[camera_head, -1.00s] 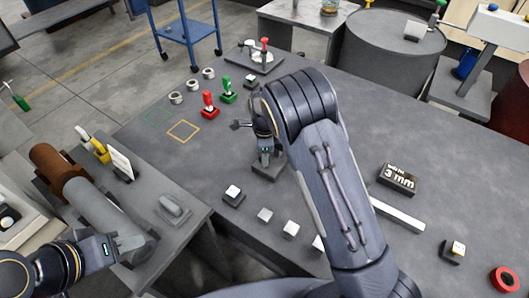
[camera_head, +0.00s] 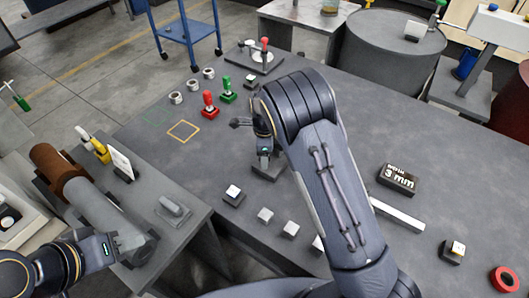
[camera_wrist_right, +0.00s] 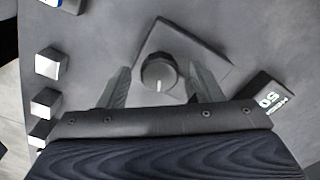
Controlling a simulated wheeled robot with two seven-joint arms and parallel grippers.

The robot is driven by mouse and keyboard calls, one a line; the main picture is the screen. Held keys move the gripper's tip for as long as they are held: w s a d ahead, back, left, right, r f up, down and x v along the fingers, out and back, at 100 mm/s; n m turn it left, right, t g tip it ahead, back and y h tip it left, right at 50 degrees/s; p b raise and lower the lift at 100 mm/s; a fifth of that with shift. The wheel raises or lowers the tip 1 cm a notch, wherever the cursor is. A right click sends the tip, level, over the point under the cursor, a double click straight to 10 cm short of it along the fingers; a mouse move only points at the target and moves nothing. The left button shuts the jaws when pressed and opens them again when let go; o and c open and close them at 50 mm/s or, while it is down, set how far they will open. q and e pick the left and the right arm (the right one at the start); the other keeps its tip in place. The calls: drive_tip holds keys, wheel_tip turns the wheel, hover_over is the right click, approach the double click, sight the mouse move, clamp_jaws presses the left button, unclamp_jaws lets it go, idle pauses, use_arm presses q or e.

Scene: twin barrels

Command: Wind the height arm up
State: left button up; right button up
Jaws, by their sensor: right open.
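In the right wrist view a round dark knob (camera_wrist_right: 159,72) with a pale pointer mark stands on a square grey base (camera_wrist_right: 207,62). My right gripper (camera_wrist_right: 158,69) is open, with one finger on each side of the knob and a visible gap to each. In the head view the right gripper (camera_head: 264,150) is over the base (camera_head: 268,171), and my arm hides part of it. A dark label block (camera_wrist_right: 268,100) beside the base shows "50" and a partly cut word. My left gripper (camera_head: 130,243) is at the lower left; its jaw opening is unclear. I cannot pick out the height arm.
Red (camera_head: 209,104) and green (camera_head: 228,90) levers stand left of my right arm. A "3 mm" block (camera_head: 399,179) and a light bar (camera_head: 398,213) lie to its right. A grey cylinder (camera_head: 90,205) lies near my left gripper.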

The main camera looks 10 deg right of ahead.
wheel_tip(320, 180, up, 8)
drive_tip(key=shift+f+b, duration=0.1)
drive_tip(key=shift+b, duration=0.25)
